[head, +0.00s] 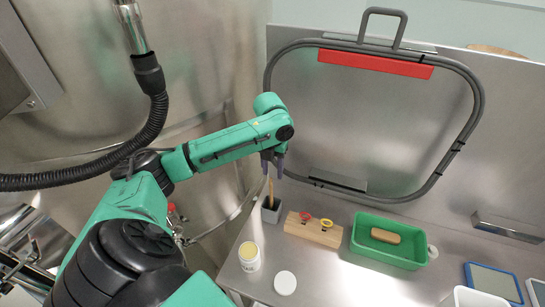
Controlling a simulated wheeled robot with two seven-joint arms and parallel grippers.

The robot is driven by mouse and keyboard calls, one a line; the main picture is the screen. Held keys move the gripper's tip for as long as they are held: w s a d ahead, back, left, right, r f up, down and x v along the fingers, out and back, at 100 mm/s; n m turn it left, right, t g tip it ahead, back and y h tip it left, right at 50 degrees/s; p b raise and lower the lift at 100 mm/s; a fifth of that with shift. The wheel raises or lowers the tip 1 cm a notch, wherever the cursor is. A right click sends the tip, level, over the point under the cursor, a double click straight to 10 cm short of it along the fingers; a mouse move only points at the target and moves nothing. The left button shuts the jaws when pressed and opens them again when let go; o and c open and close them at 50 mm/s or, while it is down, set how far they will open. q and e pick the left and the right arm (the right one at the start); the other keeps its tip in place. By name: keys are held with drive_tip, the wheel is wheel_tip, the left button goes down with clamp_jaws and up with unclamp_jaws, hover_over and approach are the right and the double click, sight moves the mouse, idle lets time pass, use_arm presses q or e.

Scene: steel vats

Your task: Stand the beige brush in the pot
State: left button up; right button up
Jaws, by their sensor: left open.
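The beige brush (271,192) shows as a thin upright stick. Its lower part is hidden inside the small dark grey pot (271,214), so it appears to stand in it, leaning slightly. My left gripper (272,166) is open, pointing down right above the brush, with its dark fingers at the brush's upper end. I cannot tell whether the fingers touch the stick. My right gripper is out of view.
Right of the pot are a wooden block (322,236) with red and yellow rings, and a green tray (366,250) holding a tan block (385,236). An open white tin (249,261) and a white disc (285,283) are nearer. Blue-framed panels (495,282) lie far right.

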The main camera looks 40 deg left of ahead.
use_arm(q)
wheel_tip(320, 180, up, 15)
drive_tip(key=s, duration=0.1)
drive_tip(key=shift+f, duration=0.2)
drive_tip(key=shift+w, duration=0.1)
idle(0.9)
drive_tip(key=shift+d+f, duration=0.1)
